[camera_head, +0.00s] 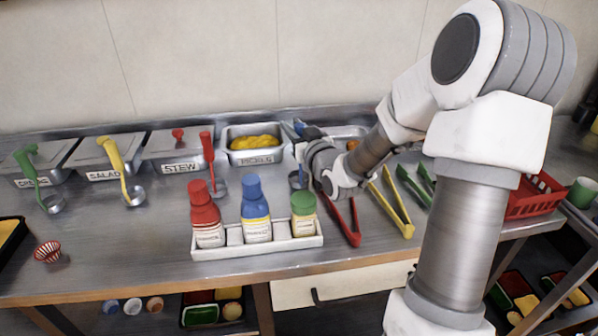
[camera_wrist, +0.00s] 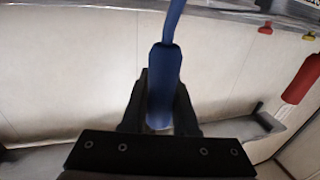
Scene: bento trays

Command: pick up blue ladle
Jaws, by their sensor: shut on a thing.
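The blue ladle shows in the wrist view as a thick blue handle (camera_wrist: 164,75) with a thinner shaft running up out of the picture. My gripper (camera_wrist: 161,98) has a dark jaw on each side of the handle and is shut on it. My wrist hides much of the ladle.
A white caddy (camera_head: 270,246) with red, blue and green bottles stands in front. Red (camera_head: 345,225), yellow (camera_head: 391,207) and green tongs (camera_head: 414,187) lie to the right. Red (camera_head: 208,150), yellow (camera_head: 114,160) and green ladles (camera_head: 29,168) stand left. The wall is close behind.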

